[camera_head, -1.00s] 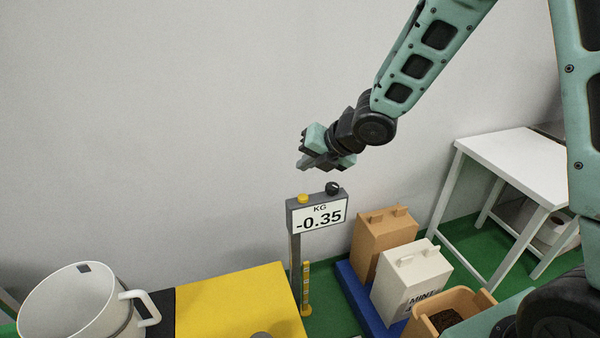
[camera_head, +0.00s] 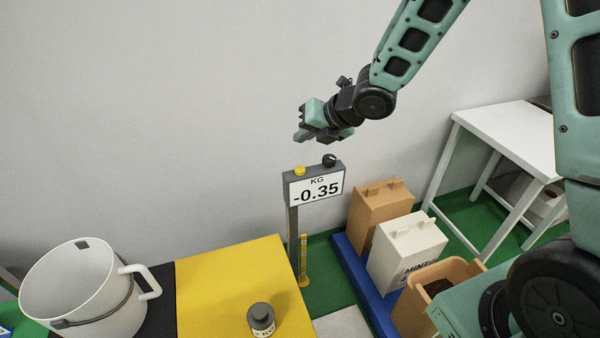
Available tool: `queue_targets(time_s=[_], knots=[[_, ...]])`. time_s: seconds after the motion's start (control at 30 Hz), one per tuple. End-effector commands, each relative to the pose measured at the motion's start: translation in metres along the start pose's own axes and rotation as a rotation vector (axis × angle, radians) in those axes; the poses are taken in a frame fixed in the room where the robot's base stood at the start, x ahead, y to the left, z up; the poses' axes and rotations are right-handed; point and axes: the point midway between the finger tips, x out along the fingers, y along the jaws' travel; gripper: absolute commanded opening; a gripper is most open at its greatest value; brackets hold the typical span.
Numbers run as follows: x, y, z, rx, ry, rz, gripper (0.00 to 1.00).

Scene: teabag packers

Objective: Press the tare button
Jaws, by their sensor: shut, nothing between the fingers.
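The scale's display box (camera_head: 316,184) stands on a grey post and reads -0.35 KG. On its top are a yellow button (camera_head: 300,171) at the left and a black knob (camera_head: 329,160) at the right. Which of them is the tare button is not labelled in view. My gripper (camera_head: 301,136) is shut and empty. It shows above the display box, over the yellow button in the picture, with a visible gap between them.
A white pot (camera_head: 80,280) stands at the left beside a yellow platform (camera_head: 225,275) with a small grey-capped weight (camera_head: 261,318). Boxes (camera_head: 383,212) and an open bin (camera_head: 411,310) stand on the right by a white table (camera_head: 510,130). The wall is behind.

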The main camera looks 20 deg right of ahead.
Motion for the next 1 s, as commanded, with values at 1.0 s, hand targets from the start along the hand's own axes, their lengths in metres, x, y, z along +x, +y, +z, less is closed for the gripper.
queue_targets(time_s=[1.0], knots=[[0.044,-0.032,-0.032,0.001,0.001,0.0,0.0]])
